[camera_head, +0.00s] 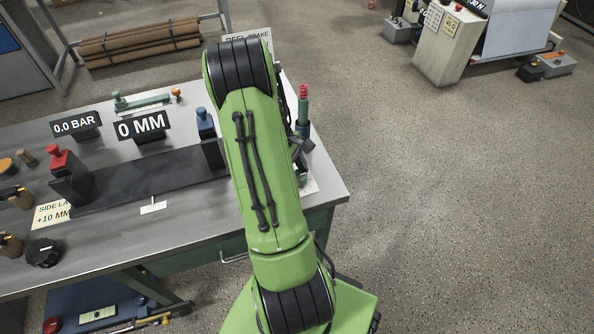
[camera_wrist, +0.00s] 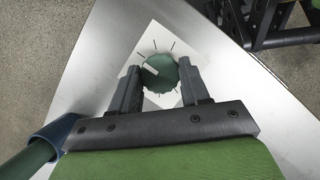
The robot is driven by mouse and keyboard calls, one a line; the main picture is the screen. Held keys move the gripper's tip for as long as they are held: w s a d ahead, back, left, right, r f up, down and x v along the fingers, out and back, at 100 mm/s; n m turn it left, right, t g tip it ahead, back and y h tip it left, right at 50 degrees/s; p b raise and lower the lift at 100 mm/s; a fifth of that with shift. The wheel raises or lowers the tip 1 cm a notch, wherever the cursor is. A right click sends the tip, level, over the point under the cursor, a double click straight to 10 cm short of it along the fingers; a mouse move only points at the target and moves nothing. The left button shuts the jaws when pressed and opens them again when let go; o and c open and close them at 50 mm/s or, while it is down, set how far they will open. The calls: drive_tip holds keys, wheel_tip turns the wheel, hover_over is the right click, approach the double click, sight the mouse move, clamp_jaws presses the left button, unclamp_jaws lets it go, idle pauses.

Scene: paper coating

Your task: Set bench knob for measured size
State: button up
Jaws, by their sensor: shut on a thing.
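In the wrist view a green scalloped knob (camera_wrist: 161,77) with a white pointer mark sits on a white dial plate (camera_wrist: 152,38) with black tick marks. The pointer points to the upper left in that view. My gripper (camera_wrist: 158,67) is shut on the knob, one finger on each side. In the head view my green arm hides the knob and most of the gripper. On the bench (camera_head: 190,225) a display (camera_head: 142,126) reads "0 MM". A sign at the bench's left (camera_head: 52,213) reads "SIDE LA" and "+10 MM", partly covered.
A second display (camera_head: 77,124) reads "0.0 BAR". A dark bed (camera_head: 150,180) runs between a red-topped block (camera_head: 66,175) and a blue-topped block (camera_head: 207,128). A black knob (camera_head: 43,253) stands at the front left. A green rod in a blue holder (camera_wrist: 52,132) is close beside my gripper.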

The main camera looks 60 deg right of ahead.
drive_tip(key=m+y+p, duration=0.1)
drive_tip(key=m, duration=0.2)
drive_tip(key=shift+d+m, duration=0.15)
drive_tip(key=shift+m, duration=0.15)
drive_tip(key=m+y+p, duration=0.1)
drive_tip(key=m, duration=0.2)
drive_tip(key=shift+d+m+t+y, duration=0.1)
drive_tip(key=shift+m+t+y, duration=0.2)
drive_tip(key=shift+t+y, duration=0.1)
drive_tip(key=m, duration=0.2)
drive_tip(key=m+t+y, duration=0.1)
drive_tip(key=m, duration=0.1)
drive_tip(key=shift+s+m+p, duration=0.2)
drive_tip(key=shift+m+p, duration=0.1)
drive_tip(key=shift+p, duration=0.05)
drive_tip(key=shift+d+m+t+y+p, duration=0.15)
drive_tip(key=shift+m+t+p, duration=0.2)
drive_tip(key=shift+m, duration=0.6)
drive_tip(key=shift+a+m+t+y+p, duration=0.15)
drive_tip(key=shift+m+t, duration=0.3)
drive_tip(key=shift+m, duration=0.5)
drive_tip(key=shift+d, duration=0.1)
drive_tip(key=o, duration=1)
drive_tip(key=shift+o, duration=0.2)
